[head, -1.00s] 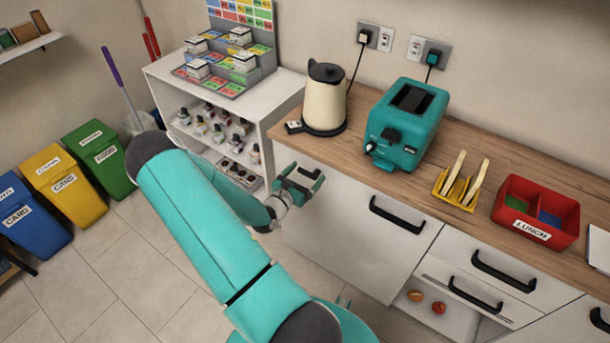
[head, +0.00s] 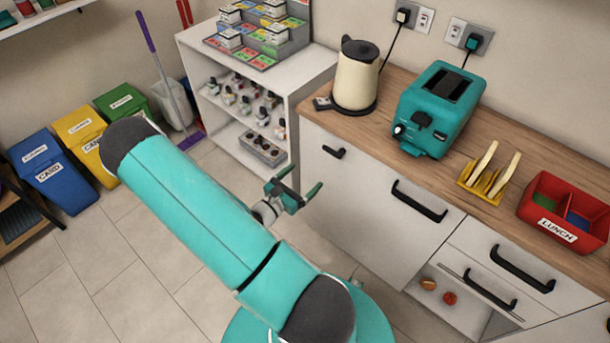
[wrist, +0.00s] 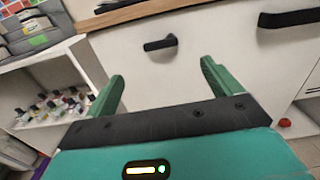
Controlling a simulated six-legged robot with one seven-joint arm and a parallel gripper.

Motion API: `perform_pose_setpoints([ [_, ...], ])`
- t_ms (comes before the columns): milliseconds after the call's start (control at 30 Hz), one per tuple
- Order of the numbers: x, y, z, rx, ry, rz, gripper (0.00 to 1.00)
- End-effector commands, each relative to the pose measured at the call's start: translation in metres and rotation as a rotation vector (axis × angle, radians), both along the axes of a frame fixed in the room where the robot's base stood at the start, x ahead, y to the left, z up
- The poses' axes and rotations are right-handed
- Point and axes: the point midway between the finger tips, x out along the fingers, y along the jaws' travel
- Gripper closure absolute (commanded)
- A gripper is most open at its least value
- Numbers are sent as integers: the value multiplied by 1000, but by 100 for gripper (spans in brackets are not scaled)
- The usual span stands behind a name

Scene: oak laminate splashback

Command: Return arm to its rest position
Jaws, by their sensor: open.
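My arm is teal with dark joints and reaches across the middle of the head view. My gripper (head: 298,190) is open and empty, in front of the white cabinet fronts and below the counter edge. In the wrist view its two green fingers (wrist: 160,82) stand wide apart with nothing between them. Beyond them is a white cabinet front (wrist: 185,75) with a black handle (wrist: 160,43). My gripper does not appear to touch the cabinet.
The wooden counter (head: 400,95) holds a kettle (head: 357,78), a teal toaster (head: 437,108), a yellow rack (head: 483,187) and a red lunch box (head: 562,235). A white shelf unit (head: 300,75) stands behind my gripper. Bins (head: 55,172) stand left; the tiled floor between is open.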

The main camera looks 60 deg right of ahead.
Motion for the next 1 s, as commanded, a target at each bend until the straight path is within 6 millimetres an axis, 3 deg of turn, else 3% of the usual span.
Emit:
perform_pose_setpoints([
  [567, 2, 2, 5, 2, -23, -15, 10],
  [767, 9, 20, 38, 33, -191, -136, 10],
  [1000, 16, 60, 84, 128, -471, -334, 10],
])
